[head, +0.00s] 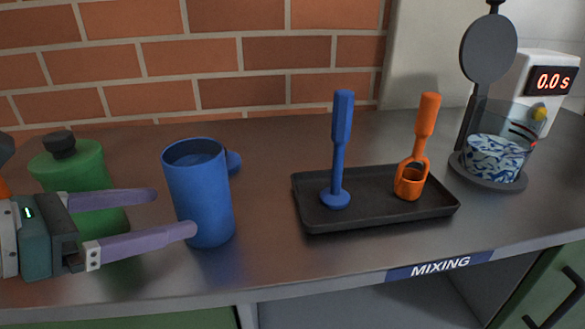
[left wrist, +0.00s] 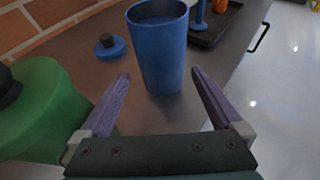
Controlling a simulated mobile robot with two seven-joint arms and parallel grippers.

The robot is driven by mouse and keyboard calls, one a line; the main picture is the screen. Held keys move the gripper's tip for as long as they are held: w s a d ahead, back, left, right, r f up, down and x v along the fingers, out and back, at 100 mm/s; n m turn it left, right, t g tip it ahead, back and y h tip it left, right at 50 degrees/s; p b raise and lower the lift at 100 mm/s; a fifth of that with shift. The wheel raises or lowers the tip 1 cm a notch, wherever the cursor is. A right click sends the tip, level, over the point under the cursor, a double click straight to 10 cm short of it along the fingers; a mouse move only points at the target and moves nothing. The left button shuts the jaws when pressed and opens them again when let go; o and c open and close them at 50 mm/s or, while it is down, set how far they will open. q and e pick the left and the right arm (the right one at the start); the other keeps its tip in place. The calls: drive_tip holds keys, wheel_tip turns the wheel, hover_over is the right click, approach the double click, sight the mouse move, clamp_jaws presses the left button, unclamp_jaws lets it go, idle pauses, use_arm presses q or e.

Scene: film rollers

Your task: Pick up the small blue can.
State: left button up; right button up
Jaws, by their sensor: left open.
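The small blue can (head: 203,200) stands upright and open-topped on the counter, left of centre in the head view. It also stands upright in the left wrist view (left wrist: 160,55), ahead of my fingers. My left gripper (head: 174,212) is open and empty, its purple fingers pointing at the can from the left. In the left wrist view the open fingers (left wrist: 160,78) lie to either side of the can's lower part. In the head view the nearer fingertip overlaps the can's left side; I cannot tell whether it touches. My right gripper is not in view.
A blue lid with a dark knob (left wrist: 110,45) lies behind the can. A green container with a black knob (head: 82,170) stands behind my left gripper. A black tray (head: 375,212) holds blue and orange tools to the right. A glass beaker (head: 497,150) stands at far right.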

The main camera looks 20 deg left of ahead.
sight(202, 192)
use_arm(q)
drive_tip(key=x, duration=0.3)
drive_tip(key=b+x, duration=0.1)
drive_tip(key=x, duration=0.3)
drive_tip(key=shift+w+d+r, duration=0.1)
drive_tip(key=shift+d+r, duration=0.05)
drive_tip(key=shift+r, duration=0.05)
drive_tip(key=shift+c, duration=0.2)
drive_tip(key=shift+r, duration=0.1)
clamp_jaws()
idle(0.3)
drive_tip(key=shift+r+p, duration=0.3)
drive_tip(key=shift+r, duration=0.35)
wheel_tip(202, 192, up, 19)
drive_tip(key=p, duration=0.9)
drive_tip(key=shift+f+p, duration=0.15)
drive_tip(key=shift+p, duration=0.15)
